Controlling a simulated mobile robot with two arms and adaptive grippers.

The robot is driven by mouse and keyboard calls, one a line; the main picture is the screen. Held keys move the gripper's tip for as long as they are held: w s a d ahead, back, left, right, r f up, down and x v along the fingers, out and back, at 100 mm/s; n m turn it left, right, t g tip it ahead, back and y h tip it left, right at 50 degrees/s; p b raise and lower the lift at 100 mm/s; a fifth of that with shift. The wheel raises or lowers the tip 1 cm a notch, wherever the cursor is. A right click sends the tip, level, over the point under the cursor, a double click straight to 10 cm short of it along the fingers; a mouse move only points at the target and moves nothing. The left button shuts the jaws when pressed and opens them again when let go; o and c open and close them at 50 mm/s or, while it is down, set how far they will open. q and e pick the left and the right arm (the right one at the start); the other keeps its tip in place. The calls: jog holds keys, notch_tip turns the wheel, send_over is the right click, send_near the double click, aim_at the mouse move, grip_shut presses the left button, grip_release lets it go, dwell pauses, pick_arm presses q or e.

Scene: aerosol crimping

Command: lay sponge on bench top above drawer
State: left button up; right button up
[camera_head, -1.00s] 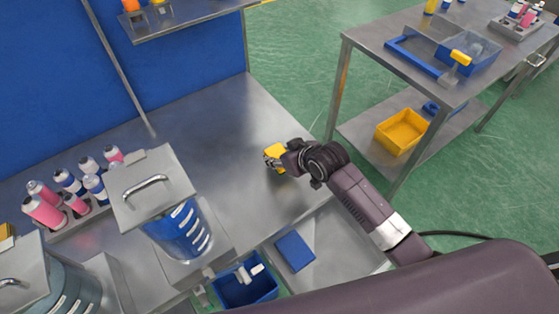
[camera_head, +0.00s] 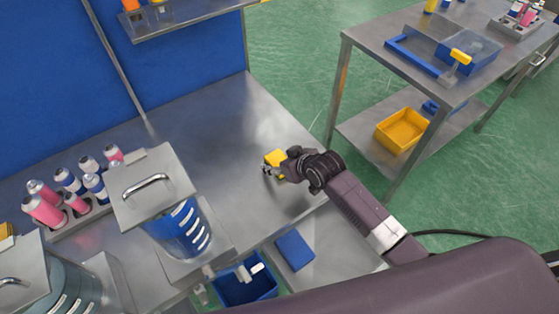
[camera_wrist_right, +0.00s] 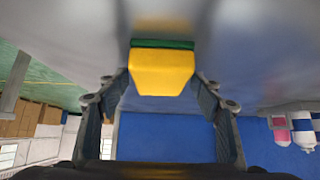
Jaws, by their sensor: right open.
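The sponge (camera_head: 275,157) is a small yellow block with a green layer. It lies on the grey bench top (camera_head: 215,125) above the open drawer (camera_head: 335,232). In the right wrist view the sponge (camera_wrist_right: 162,72) shows its yellow side, with the green layer against the bench surface. My right gripper (camera_head: 271,171) is just beside the sponge, low over the bench. In the wrist view its fingers (camera_wrist_right: 160,88) are spread, with a gap on each side of the sponge. My left gripper is not in view.
A blue flat item (camera_head: 294,250) lies in the drawer, beside a blue bin (camera_head: 245,290). A lidded container (camera_head: 178,232) and a rack of pink and white bottles (camera_head: 80,215) stand left. The bench behind the sponge is clear. A second table (camera_head: 380,50) stands right.

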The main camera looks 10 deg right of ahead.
jog(key=shift+r, duration=0.1)
jog(key=v, duration=1.2)
jog(key=shift+r, duration=0.1)
dwell(0.3)
